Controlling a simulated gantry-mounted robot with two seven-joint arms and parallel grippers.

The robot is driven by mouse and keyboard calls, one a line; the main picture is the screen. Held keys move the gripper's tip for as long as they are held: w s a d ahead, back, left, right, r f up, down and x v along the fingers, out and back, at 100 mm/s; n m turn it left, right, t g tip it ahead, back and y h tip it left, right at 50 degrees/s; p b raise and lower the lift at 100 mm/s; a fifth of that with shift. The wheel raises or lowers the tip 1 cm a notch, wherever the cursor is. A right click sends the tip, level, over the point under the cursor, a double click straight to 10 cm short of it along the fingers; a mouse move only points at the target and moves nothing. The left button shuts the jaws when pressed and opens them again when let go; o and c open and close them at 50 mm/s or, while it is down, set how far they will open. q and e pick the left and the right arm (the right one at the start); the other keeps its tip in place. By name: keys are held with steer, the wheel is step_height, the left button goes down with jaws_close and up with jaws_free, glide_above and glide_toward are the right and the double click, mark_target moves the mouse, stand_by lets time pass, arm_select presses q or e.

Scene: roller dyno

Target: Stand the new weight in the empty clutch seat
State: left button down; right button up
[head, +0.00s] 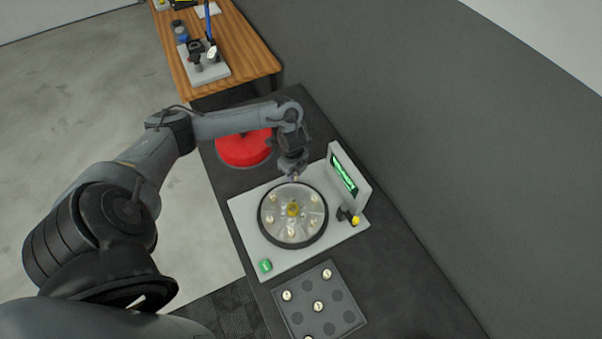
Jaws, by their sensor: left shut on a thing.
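The clutch (281,231) is a round grey disc with a dark rim and a yellow hub, set in a pale machine base. Several small pale weights stand in seats around the hub. My left gripper (295,178) points down at the far edge of the disc, shut on a small weight that is mostly hidden by the fingers. I cannot tell whether this weight touches its seat. The empty seat is not clearly visible beneath the gripper. My right gripper is not in view.
A dark tray (345,300) with round recesses and several pale weights lies in front. A screen panel (349,180) and a yellow-knobbed lever (355,219) stand right of the disc. A green button (265,265) is front left. A red round object (240,150) lies behind. A wooden bench (255,60) stands farther back.

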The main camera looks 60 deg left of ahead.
mark_target(294, 190)
arm_select(q)
steer(key=shift+s+d+f, duration=0.2)
steer(key=shift+s+f, duration=0.05)
steer(key=shift+f, duration=0.2)
steer(key=shift+f+b, duration=0.3)
steer(key=shift+b, duration=0.15)
step_height(294, 190, down, 3)
steer(key=b, duration=0.3)
steer(key=shift+f+b, duration=0.15)
steer(key=shift+b, duration=0.15)
steer(key=shift+f+b, duration=0.45)
steer(key=shift+f, duration=0.4)
steer(key=shift+f+p, duration=0.15)
steer(key=shift+p, duration=0.2)
steer(key=shift+f, duration=0.45)
steer(key=shift+f, duration=0.2)
